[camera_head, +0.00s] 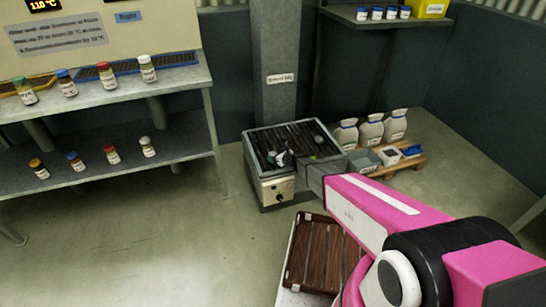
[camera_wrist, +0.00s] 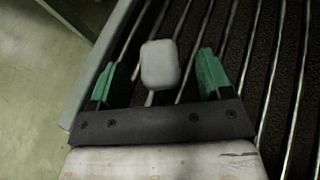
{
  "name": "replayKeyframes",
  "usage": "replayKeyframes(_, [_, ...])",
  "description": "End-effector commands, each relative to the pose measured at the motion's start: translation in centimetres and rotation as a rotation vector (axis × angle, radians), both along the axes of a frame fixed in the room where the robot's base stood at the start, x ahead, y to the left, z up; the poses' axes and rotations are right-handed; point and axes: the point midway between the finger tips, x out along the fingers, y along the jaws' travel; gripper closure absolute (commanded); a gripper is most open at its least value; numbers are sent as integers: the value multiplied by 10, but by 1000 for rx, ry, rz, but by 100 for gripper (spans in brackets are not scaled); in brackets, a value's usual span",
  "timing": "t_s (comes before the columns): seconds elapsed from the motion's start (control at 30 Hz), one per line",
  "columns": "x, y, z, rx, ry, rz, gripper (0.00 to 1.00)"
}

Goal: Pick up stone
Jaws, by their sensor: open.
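A pale grey, rounded stone (camera_wrist: 160,60) lies on the metal bars of a dark grate in the wrist view. My gripper (camera_wrist: 157,76) is open, with one green finger to the left of the stone and one to the right. A gap shows on both sides, so neither finger touches it. In the head view my gripper (camera_head: 286,159) is over the barred top of a grey metal machine (camera_head: 276,190). The arm covers part of that top, and I cannot clearly pick out this stone there.
A grey post (camera_head: 278,60) stands right behind the machine. A wooden crate (camera_head: 322,252) is in front, partly behind my arm. Sacks (camera_head: 371,130) and small bins stand on a pallet to the right. A shelf (camera_head: 110,95) with several bottles is at left. Floor at lower left is clear.

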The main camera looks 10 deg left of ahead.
Motion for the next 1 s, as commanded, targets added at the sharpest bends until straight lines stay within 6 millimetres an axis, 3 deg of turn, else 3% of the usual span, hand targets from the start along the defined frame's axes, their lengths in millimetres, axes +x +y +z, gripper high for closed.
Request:
replayKeyframes(0.1, [0,0,0,0,0,0,28])
replayKeyframes(0.27, [-1,0,0,0,0,0,80])
replayKeyframes(0.3, [-1,0,0,0,0,0,85])
replayKeyframes(0.77, [-1,-1,6,1,-1,1,84])
replayKeyframes(1.0, [-2,-1,29,1,-3,1,84])
